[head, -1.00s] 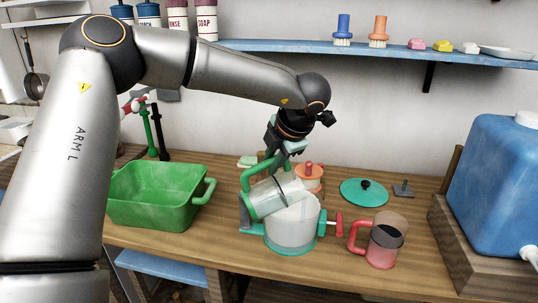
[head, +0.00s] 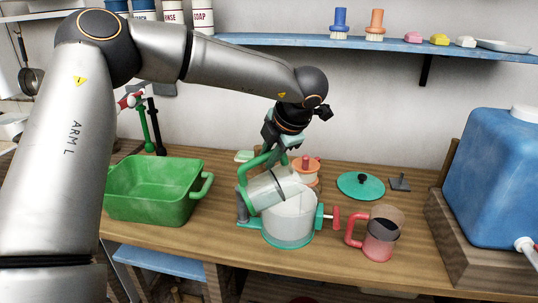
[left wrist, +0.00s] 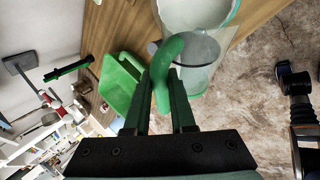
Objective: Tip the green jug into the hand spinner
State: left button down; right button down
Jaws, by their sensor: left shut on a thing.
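My left gripper (head: 280,142) is shut on the handle of the green jug (head: 266,192). The jug has clear walls with green trim and is tilted with its mouth to the right, over the open top of the hand spinner (head: 289,228). The spinner is a clear tub with teal trim and a red-handled crank on its right side, and pale contents show in it. In the left wrist view the green handle (left wrist: 163,75) sits between the fingers. I cannot tell whether liquid is flowing. My right gripper is not in view.
A green basin (head: 150,190) stands to the left. A red jug (head: 380,240) with dark contents stands right of the crank. A teal lid (head: 361,187) and an orange-lidded pot (head: 306,171) lie behind. A blue tank (head: 495,180) stands far right.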

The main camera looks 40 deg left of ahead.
pick_arm(q)
jog(key=shift+w+d+r+g+p, duration=0.15)
jog(key=shift+w+d+g+p, duration=0.2)
jog(key=shift+p, duration=0.75)
jog(key=shift+w+d+m+g+y+p, duration=0.15)
jog(key=shift+w+m+g+y+p, duration=0.25)
jog(key=shift+p, duration=0.5)
jog(key=shift+w, duration=0.1)
jog(key=shift+f+t, duration=0.2)
jog(key=shift+t, duration=0.05)
